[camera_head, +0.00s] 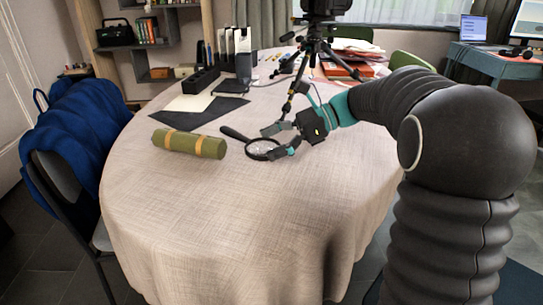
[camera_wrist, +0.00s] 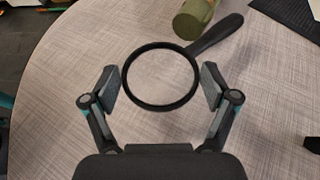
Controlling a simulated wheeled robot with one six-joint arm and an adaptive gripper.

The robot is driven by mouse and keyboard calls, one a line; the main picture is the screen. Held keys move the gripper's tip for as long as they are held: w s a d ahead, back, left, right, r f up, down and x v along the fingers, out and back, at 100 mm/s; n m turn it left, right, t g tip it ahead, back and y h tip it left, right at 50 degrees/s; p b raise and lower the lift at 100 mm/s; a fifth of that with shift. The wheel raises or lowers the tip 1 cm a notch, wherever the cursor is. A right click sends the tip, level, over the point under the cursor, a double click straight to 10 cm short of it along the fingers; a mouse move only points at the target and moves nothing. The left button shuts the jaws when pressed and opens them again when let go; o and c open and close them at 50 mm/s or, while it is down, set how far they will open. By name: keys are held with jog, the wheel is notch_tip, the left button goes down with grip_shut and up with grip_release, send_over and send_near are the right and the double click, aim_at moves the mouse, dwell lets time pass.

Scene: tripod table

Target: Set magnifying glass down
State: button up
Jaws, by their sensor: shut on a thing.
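The magnifying glass has a round black rim and a black handle. In the head view its handle (camera_head: 235,133) points left and back, and its lens lies at my gripper (camera_head: 275,142). In the wrist view the handle (camera_wrist: 216,35) points to the upper right. My gripper (camera_wrist: 161,84) is shut on the magnifying glass, with one finger on each side of the lens rim. The glass is flat and level, at or just above the tablecloth (camera_head: 220,220). I cannot tell whether it touches the cloth.
A green roll with tan bands (camera_head: 189,143) lies left of the glass. A dark sheet (camera_head: 195,119), a black pen holder (camera_head: 201,80) and a camera tripod (camera_head: 313,50) are farther back. The front of the table is clear. A chair with a blue jacket (camera_head: 75,135) stands at left.

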aim_at(272, 165)
jog(key=shift+f, duration=1.85)
jog(key=o, duration=1)
jog(key=shift+f, duration=0.1)
jog(key=v, duration=1.2)
jog(key=shift+d, duration=0.1)
